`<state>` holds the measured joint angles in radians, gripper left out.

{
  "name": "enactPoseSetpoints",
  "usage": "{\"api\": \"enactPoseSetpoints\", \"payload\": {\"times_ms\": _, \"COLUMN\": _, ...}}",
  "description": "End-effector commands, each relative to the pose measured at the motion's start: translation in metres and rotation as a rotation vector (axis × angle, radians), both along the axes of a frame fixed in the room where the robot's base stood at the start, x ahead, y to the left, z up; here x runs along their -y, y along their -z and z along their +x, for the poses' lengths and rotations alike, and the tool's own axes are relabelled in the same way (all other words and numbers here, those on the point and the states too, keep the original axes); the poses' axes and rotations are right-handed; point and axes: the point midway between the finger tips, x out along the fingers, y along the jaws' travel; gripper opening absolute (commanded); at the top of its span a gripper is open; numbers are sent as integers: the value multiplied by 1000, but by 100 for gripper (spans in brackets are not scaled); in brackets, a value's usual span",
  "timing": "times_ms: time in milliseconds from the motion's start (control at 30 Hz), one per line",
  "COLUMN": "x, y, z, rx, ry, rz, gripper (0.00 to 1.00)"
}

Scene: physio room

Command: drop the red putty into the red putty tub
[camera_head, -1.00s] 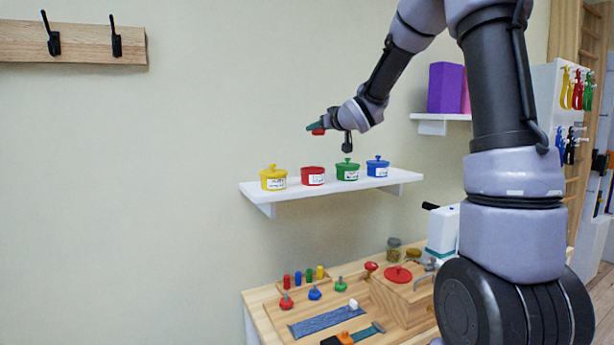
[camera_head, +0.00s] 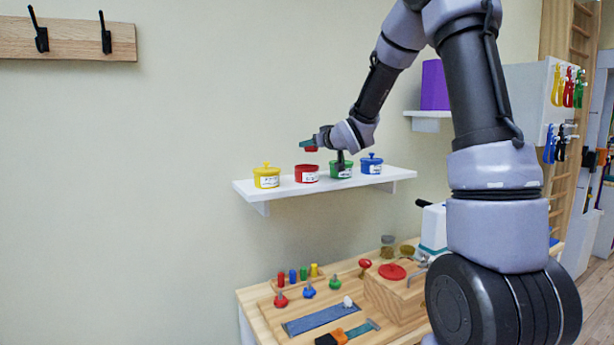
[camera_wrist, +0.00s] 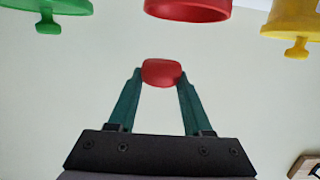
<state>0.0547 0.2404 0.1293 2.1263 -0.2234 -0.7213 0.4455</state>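The red putty (camera_head: 311,150) is a small red lump, which also shows in the wrist view (camera_wrist: 162,72). My gripper (camera_wrist: 161,78) is shut on it, one green fingertip on each side. In the head view my gripper (camera_head: 308,146) is a little above the red putty tub (camera_head: 306,174), with a visible gap. The red tub stands upright on the white shelf (camera_head: 285,191) without a lid, its white label facing out. It also shows upside down at the top of the wrist view (camera_wrist: 188,10). The inside of the tub is hidden.
A lidded yellow tub (camera_head: 266,178) stands left of the red tub. A lidded green tub (camera_head: 341,170), partly behind my wrist, and a blue tub (camera_head: 371,165) stand right. A wooden table (camera_head: 262,318) with pegs and tools is below.

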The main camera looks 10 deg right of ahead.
Motion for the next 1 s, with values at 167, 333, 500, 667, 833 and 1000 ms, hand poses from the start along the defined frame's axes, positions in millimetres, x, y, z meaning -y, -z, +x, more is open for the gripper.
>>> {"api": "enactPoseSetpoints", "payload": {"times_ms": 167, "x": 0, "y": 0, "z": 0, "rx": 0, "ry": 0, "rz": 0, "gripper": 84}}
{"api": "enactPoseSetpoints", "payload": {"times_ms": 333, "x": 0, "y": 0, "z": 0, "rx": 0, "ry": 0, "rz": 0, "gripper": 84}}
{"api": "enactPoseSetpoints", "payload": {"times_ms": 500, "x": 3, "y": -3, "z": -8, "rx": 1, "ry": 2, "rz": 0, "gripper": 84}}
{"api": "enactPoseSetpoints", "payload": {"times_ms": 667, "x": 12, "y": -9, "z": -34, "rx": 2, "ry": 2, "rz": -1, "gripper": 84}}
{"api": "enactPoseSetpoints", "payload": {"times_ms": 833, "x": 22, "y": -15, "z": -66, "rx": 3, "ry": 2, "rz": -2, "gripper": 84}}
{"api": "enactPoseSetpoints", "payload": {"times_ms": 1000, "x": 30, "y": -20, "z": -90, "rx": 1, "ry": 2, "rz": -1, "gripper": 84}}
